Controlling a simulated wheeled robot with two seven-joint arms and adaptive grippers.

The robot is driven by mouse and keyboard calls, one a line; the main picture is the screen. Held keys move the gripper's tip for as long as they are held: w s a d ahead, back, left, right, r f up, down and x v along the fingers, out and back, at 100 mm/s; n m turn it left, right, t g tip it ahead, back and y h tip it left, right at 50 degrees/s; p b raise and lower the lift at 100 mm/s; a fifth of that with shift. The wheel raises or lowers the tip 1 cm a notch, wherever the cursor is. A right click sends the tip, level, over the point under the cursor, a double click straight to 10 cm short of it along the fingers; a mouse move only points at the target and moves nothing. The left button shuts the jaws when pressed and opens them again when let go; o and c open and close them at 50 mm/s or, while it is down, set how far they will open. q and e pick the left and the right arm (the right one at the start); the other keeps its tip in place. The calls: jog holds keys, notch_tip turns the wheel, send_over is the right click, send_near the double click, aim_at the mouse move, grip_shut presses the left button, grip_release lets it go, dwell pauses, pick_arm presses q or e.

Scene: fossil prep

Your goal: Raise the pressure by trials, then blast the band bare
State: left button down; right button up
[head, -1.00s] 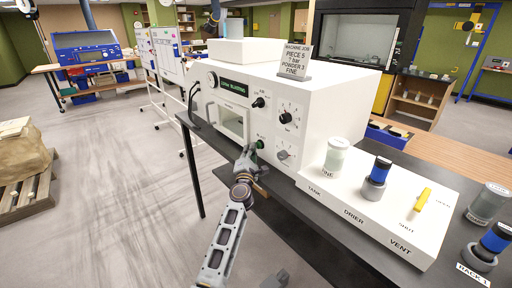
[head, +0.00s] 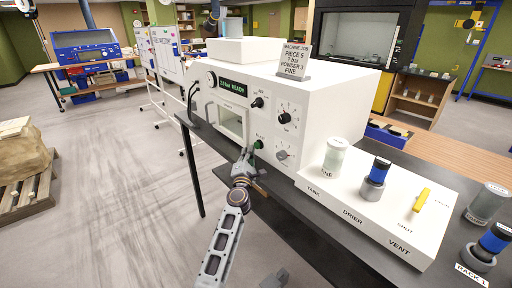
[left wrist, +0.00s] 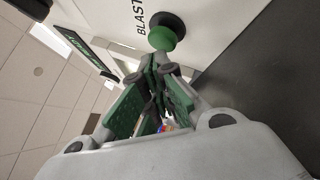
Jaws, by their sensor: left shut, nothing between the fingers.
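The white blasting cabinet (head: 335,100) stands on a dark bench. Its green display (head: 242,88) ends in "READY"; the bar figure is small and hard to read. My left gripper (head: 246,156) is shut and empty, just short of the green blast button (head: 258,144). In the left wrist view, the closed fingertips (left wrist: 160,64) sit just below the button (left wrist: 164,34), apparently apart from it. The band is not visible.
A card (head: 295,61) on top names piece 5, 7 bar, powder 3, fine. A white panel (head: 345,208) marked tank, drier and vent carries a jar (head: 334,157), a blue-topped canister (head: 376,176) and a yellow lever (head: 422,199). More canisters (head: 490,247) stand right.

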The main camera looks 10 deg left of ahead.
pick_arm(q)
jog(key=shift+s+d+f, duration=0.1)
jog(key=shift+d, duration=0.1)
pick_arm(e)
jog(key=shift+w, duration=0.1)
